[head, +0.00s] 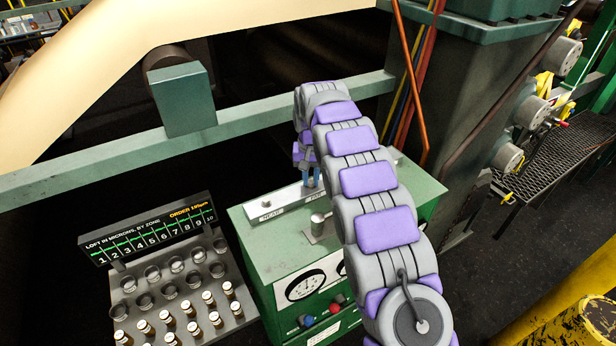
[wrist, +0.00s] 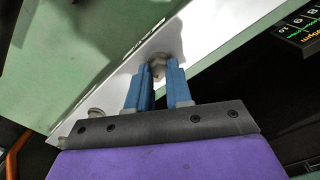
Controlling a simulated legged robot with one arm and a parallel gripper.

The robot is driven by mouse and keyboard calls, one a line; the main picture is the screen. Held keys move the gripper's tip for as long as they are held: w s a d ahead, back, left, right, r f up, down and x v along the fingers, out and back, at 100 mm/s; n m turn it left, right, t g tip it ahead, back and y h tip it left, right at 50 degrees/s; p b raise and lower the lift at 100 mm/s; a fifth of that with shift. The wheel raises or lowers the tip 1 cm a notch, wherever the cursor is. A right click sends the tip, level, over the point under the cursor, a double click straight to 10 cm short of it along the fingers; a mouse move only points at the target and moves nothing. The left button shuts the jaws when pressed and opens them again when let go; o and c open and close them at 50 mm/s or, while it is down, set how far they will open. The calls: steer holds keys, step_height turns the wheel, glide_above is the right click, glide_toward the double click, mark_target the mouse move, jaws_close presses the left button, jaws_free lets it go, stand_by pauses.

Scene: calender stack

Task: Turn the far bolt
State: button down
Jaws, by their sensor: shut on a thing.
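My gripper (head: 312,186) reaches down to the end of the white plate beside the FAR label on top of the green cabinet. In the wrist view, its two blue fingers (wrist: 157,78) are shut on the far bolt (wrist: 157,62), a small grey metal head standing on the plate (wrist: 190,40). The fingers hide the bolt's sides. In the head view my gripper and arm hide the far bolt. The near bolt (head: 266,203) stands free at the left end of the plate, by the NEAR label.
The green cabinet (head: 290,258) has a T-shaped lever (head: 318,226), dials and coloured knobs. Left of it are a loft display (head: 150,230) and a rack of bottles (head: 190,300). A green rail (head: 240,127) crosses behind the cabinet. Red pipes (head: 412,90) stand right of my arm.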

steer(key=shift+s+m, duration=0.15)
steer(key=shift+m, duration=2.15)
